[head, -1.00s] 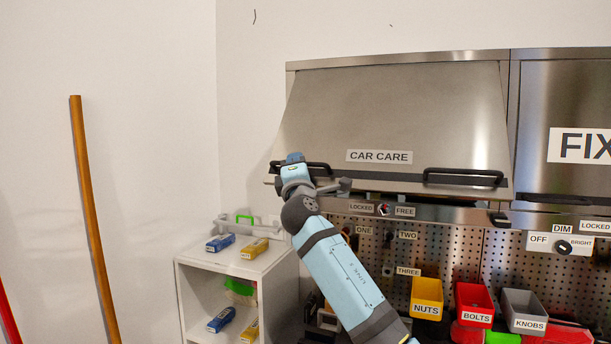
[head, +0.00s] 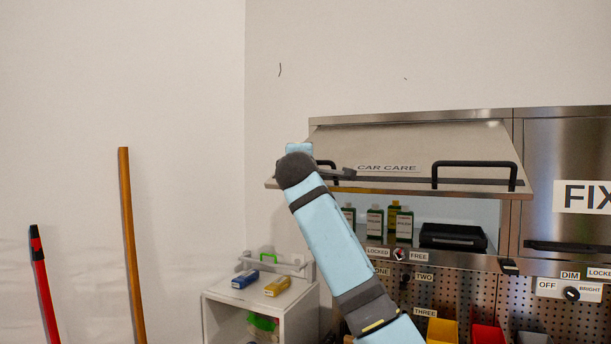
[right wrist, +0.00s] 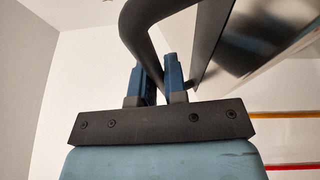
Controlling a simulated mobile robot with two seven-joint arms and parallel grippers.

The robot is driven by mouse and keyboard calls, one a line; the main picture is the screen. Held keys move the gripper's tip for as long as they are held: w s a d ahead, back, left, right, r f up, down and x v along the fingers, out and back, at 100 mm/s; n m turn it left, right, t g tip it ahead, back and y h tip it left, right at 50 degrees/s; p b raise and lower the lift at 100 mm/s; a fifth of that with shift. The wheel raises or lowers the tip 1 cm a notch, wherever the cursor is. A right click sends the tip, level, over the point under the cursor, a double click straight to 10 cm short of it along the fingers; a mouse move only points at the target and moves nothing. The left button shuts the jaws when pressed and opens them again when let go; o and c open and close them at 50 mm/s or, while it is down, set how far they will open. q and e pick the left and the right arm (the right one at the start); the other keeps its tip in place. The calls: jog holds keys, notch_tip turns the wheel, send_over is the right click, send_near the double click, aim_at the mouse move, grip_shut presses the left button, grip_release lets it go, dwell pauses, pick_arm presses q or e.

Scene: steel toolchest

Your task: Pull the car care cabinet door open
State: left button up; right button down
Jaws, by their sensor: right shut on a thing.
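The car care cabinet door (head: 410,145) is a steel flap hinged along its top. It is swung up and outward, well tilted, with its CAR CARE label seen at a steep angle. It has two black bar handles, a left one (head: 325,165) partly hidden by my arm and a right one (head: 475,165). My right gripper is at the left handle, its fingers hidden in the head view. In the right wrist view, my right gripper (right wrist: 159,82) is shut on the dark handle bar (right wrist: 140,38). My left gripper is not in view.
Below the raised door, the open cabinet shows several bottles (head: 375,222) and a black case (head: 453,237). A lock knob (head: 399,255) sits on the strip below. A white shelf (head: 213,302) with boxes stands at left. Two poles, wooden (head: 130,240) and red (head: 43,285), stand by the wall.

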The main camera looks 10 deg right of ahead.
jog(key=shift+s+r, duration=0.1)
jog(key=shift+r, duration=0.35)
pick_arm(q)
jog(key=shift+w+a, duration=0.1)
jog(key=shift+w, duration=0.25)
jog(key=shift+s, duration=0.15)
pick_arm(e)
jog(key=c, duration=1.5)
grip_release()
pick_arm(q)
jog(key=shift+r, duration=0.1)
pick_arm(e)
jog(key=shift+o, duration=0.2)
